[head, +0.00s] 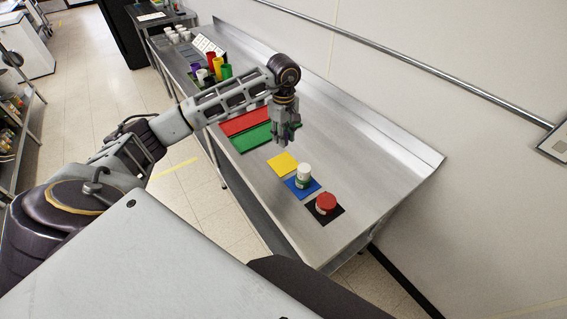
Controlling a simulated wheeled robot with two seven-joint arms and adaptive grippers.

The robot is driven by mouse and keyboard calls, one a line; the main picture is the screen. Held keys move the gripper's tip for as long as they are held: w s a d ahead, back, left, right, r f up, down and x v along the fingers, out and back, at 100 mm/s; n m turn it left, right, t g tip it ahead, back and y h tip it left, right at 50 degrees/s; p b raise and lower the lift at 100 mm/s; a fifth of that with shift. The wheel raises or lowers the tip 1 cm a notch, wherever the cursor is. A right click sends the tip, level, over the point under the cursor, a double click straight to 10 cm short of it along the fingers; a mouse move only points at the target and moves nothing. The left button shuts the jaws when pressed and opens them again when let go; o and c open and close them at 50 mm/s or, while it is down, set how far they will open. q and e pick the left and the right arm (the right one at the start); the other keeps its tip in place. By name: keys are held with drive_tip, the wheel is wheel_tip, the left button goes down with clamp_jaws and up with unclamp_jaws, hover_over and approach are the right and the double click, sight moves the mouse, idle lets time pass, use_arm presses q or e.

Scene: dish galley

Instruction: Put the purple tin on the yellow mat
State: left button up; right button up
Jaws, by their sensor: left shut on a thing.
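The yellow mat (283,163) lies bare on the steel counter, in the row of coloured mats. My left gripper (282,141) points down over the counter, just beyond the yellow mat and beside the green mat. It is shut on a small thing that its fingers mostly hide. A blue-purple patch (297,125) shows beside the fingers; I cannot tell for sure that it is the purple tin. Another purple item (196,68) stands in the group at the far end of the counter. My right gripper is not in view.
A white-lidded tin (304,174) stands on the blue mat (291,186), and a red-lidded tin (326,203) on the black mat (312,209). The red mat (240,122) and green mat (252,138) lie beyond the yellow one. Tall coloured containers (225,71) stand farther back. A wall runs along the right.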

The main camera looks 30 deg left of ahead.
use_arm(q)
drive_tip(key=p, duration=0.1)
hover_over(284, 163)
drive_tip(key=shift+s+f, duration=0.1)
drive_tip(key=shift+f, duration=3)
drive_tip(key=shift+f+p, duration=0.55)
drive_tip(key=shift+f, duration=1.35)
drive_tip(key=shift+f, duration=0.15)
drive_tip(key=o, duration=1)
